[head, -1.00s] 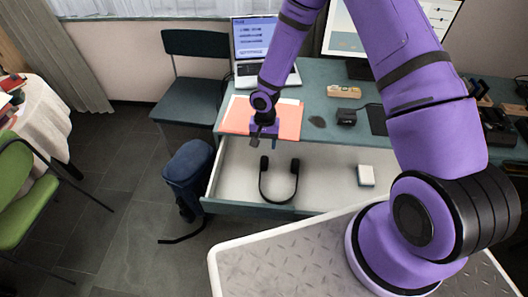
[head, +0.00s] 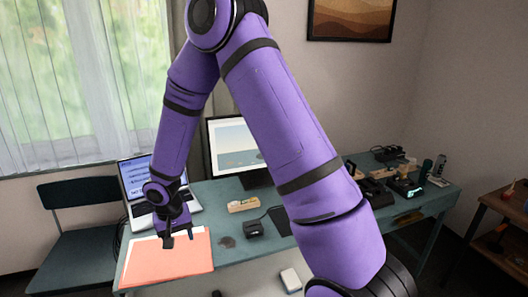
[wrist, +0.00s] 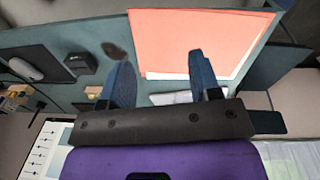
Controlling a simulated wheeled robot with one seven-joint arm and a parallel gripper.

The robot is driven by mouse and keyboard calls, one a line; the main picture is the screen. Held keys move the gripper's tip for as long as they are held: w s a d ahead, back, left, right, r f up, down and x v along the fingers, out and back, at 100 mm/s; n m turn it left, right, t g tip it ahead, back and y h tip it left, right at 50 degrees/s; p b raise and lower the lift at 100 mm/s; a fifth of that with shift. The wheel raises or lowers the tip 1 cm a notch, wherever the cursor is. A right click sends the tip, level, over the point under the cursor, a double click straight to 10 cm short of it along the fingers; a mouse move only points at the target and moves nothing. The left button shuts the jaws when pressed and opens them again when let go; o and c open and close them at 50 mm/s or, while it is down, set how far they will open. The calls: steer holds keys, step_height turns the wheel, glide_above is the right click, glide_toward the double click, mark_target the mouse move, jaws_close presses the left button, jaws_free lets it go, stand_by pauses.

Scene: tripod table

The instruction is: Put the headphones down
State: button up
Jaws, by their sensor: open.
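The headphones (head: 216,293) show only as a small dark tip at the bottom edge of the head view, in the open drawer (head: 252,272); the rest is cut off. My gripper (head: 178,241) is over the orange folder (head: 150,262) on the desk, above and behind the drawer. In the wrist view my gripper's two blue-grey fingers (wrist: 160,72) stand wide apart with nothing between them. The orange folder (wrist: 185,28) shows beyond them, and I see no headphones in that view.
On the teal desk (head: 225,200) stand a laptop (head: 137,178), a monitor (head: 235,148), a wooden block (head: 242,205) and a small black box (head: 254,228). A white box (head: 291,280) lies in the drawer. A dark chair (head: 80,230) stands left of the desk.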

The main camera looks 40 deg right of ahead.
steer(key=s+d+r+t, duration=0.1)
steer(key=s+d+r, duration=0.15)
steer(key=r, duration=0.55)
steer(key=s+d+r+n+t+h, duration=0.1)
steer(key=s+d+r, duration=0.15)
steer(key=r, duration=0.45)
steer(key=s+d+r, duration=0.1)
steer(key=s+r, duration=0.3)
steer(key=r, duration=0.4)
steer(key=s+d+r+n+t+y, duration=0.1)
steer(key=s+r, duration=0.4)
steer(key=s, duration=0.4)
steer(key=s+d+r+n+t, duration=0.1)
steer(key=s+r+t, duration=0.1)
steer(key=s+r, duration=0.4)
steer(key=s, duration=0.4)
steer(key=shift+y, duration=0.4)
